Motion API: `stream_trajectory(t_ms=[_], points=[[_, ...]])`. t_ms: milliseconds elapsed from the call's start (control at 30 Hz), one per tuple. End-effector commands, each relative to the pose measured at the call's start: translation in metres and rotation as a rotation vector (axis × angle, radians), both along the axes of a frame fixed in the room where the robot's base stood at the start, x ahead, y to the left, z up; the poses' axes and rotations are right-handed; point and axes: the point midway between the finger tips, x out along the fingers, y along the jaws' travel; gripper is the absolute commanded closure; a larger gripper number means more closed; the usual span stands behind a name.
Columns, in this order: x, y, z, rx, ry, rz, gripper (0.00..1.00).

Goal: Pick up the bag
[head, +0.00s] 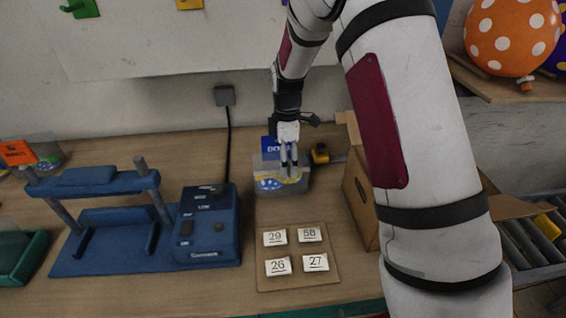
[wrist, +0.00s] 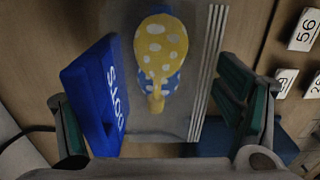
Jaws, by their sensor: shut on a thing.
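The bag (head: 268,184) is grey, with a balloon print and a blue lettered piece (head: 268,148) at its upper left. It is at the back of the table. My gripper (head: 289,170) reaches down onto it and is shut on it. In the wrist view, the bag (wrist: 178,122) shows a yellow, white-dotted balloon with blue behind it. The blue lettered piece (wrist: 95,95) lies along the left finger, and the green-padded right finger is at the bag's other side. My gripper in the wrist view (wrist: 155,105) has its fingers well apart, around the bag.
A blue press machine (head: 145,225) stands left of the bag. A board with several numbered cards (head: 298,260) lies in front. An open cardboard box (head: 360,195) is close on the right, partly behind my arm. A dark cable (head: 229,140) hangs behind.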

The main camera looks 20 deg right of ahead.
Motion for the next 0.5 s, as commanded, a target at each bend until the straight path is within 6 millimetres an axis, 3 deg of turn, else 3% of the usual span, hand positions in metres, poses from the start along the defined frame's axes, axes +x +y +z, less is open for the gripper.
stream_trajectory(t_ms=[167, 500], points=[[0.000, 0.000, 0.005, 0.000, 0.000, 0.000, 0.43], [0.001, 0.000, 0.034, 0.001, -0.002, -0.001, 0.43]])
